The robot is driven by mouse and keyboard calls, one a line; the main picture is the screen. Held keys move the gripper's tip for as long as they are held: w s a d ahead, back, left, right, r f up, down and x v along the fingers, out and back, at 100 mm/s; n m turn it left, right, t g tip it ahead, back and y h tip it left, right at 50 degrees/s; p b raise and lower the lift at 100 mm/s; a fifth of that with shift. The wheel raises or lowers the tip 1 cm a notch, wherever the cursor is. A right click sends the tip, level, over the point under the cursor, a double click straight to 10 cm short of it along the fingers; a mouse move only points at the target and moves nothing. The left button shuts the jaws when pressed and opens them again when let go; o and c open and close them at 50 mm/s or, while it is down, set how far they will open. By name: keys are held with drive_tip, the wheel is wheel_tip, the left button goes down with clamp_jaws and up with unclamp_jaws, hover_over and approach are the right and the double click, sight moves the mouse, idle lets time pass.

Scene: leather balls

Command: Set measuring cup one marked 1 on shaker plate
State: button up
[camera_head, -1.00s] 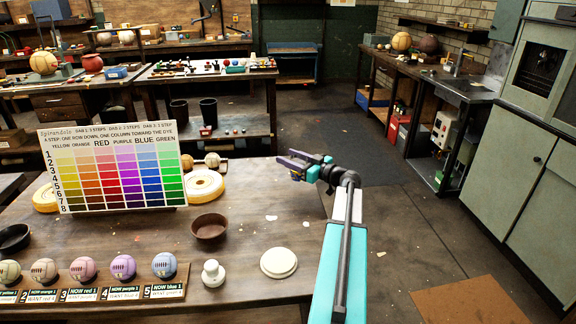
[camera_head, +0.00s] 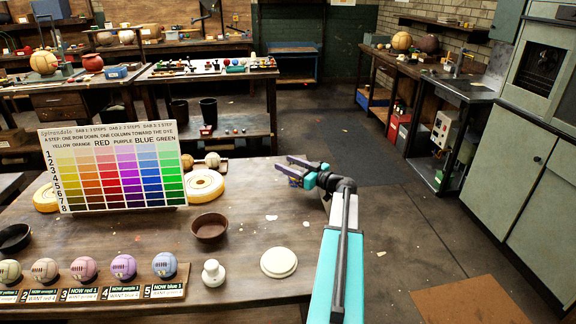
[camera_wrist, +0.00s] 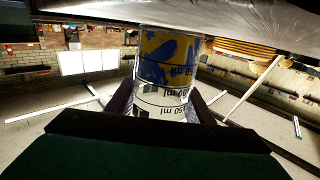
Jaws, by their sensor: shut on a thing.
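My gripper (camera_head: 285,164) is over the right end of the wooden table in the head view, its fingers pointing left. In the wrist view it is shut on a clear measuring cup (camera_wrist: 165,75) with black ml markings and a blue and yellow patch. A mark 1 on it cannot be read. In the head view the cup is too small to make out clearly. A pale round disc (camera_head: 279,262), which may be the shaker plate, lies bare on the table, nearer the camera than my gripper.
A brown bowl (camera_head: 209,227) and a white knobbed object (camera_head: 213,273) are left of the disc. A colour chart (camera_head: 112,168) stands at the left, with yellow discs (camera_head: 206,185) behind it. A rack of several balls (camera_head: 123,267) lines the front. Open floor is right.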

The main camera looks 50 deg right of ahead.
sight(303, 170)
idle(0.3)
drive_tip(key=o, duration=1.1)
drive_tip(key=shift+f, duration=0.1)
drive_tip(key=shift+s, duration=0.2)
drive_tip(key=s, duration=0.7)
drive_tip(key=s+d+b, duration=0.1)
drive_tip(key=s, duration=0.3)
drive_tip(key=shift+s, duration=0.3)
